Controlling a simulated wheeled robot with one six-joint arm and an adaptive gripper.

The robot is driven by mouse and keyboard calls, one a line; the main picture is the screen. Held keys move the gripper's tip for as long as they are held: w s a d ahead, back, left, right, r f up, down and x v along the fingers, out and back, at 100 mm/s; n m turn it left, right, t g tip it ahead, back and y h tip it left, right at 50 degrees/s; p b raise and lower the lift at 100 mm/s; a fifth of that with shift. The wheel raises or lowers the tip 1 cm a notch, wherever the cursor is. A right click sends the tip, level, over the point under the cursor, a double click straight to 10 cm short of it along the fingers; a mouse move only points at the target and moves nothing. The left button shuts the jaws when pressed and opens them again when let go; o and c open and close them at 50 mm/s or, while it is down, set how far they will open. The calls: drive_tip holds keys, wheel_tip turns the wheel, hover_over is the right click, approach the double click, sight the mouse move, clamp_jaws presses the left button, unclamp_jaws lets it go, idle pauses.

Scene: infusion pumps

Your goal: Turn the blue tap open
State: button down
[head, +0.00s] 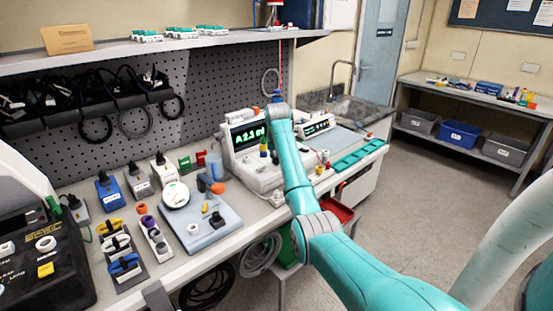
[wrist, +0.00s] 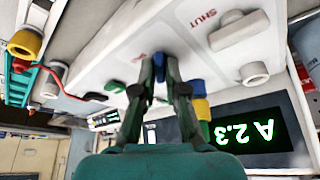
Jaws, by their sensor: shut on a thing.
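In the wrist view, my gripper (wrist: 160,62) reaches up to a white panel with both fingers close together. It is shut on the blue tap (wrist: 158,70), of which only a small blue part shows between the fingers. The tap's exact angle is hard to tell. Red lettering sits on the panel near the fingertips, and "SHUT" is printed to the right beside a pale knob (wrist: 238,28). In the head view my teal arm reaches to the white pump unit (head: 262,175) on the bench; the fingers and the tap are hidden there.
A lit display (wrist: 240,131) reads "A 2.3". A blue, yellow and green stack (wrist: 201,105) stands close to the right finger. A yellow-ended fitting (wrist: 25,43) is at the upper left. On the bench, a grey tray (head: 215,225) with small parts lies left of the pump unit.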

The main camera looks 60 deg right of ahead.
drive_tip(key=c, duration=1.2)
unclamp_jaws()
drive_tip(key=v, duration=1.2)
